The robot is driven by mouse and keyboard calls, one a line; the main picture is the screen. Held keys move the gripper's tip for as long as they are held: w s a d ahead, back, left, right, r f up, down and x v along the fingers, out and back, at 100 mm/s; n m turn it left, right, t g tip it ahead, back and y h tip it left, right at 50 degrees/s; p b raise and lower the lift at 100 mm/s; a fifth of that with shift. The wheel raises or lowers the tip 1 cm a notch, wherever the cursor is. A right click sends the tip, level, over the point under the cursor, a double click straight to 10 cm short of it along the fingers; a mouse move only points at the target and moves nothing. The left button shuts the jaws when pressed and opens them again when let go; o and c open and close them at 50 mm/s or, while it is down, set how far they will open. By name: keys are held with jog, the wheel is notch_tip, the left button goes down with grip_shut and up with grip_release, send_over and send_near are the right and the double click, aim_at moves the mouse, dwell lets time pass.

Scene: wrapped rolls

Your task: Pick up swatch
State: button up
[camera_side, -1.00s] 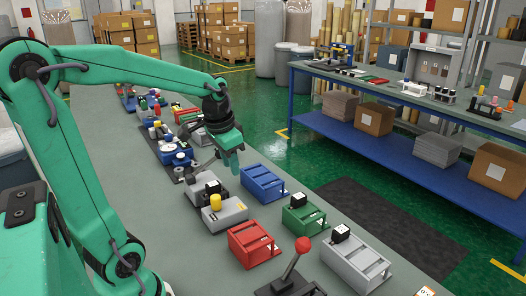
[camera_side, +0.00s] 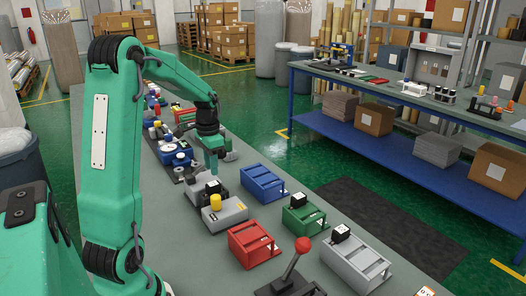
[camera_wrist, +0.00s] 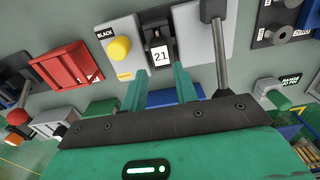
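A small black block with a white label reading 21 (camera_wrist: 160,55) sits in a grey station beside a yellow knob (camera_wrist: 120,48). In the side view this black block (camera_side: 213,187) is just below my gripper (camera_side: 213,172). Similar labelled black blocks stand at the green tray (camera_side: 299,222) and the grey tray (camera_side: 357,262). I cannot tell which of them is the swatch. In the wrist view my gripper (camera_wrist: 160,72) is open, its two green fingers apart and the labelled block just beyond their tips. Nothing is between the fingers.
A blue tray (camera_side: 262,183) and a red tray (camera_side: 253,245) lie near the station. A lever with a red ball (camera_side: 303,244) stands at the front. A metal rod (camera_wrist: 221,60) rises right of the block in the wrist view. Bare grey bench lies along the left.

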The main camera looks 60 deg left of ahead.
aim_at(213, 184)
jog(key=shift+f, duration=1.25)
jog(key=shift+f, duration=0.1)
jog(key=shift+f, duration=2.5)
grip_shut()
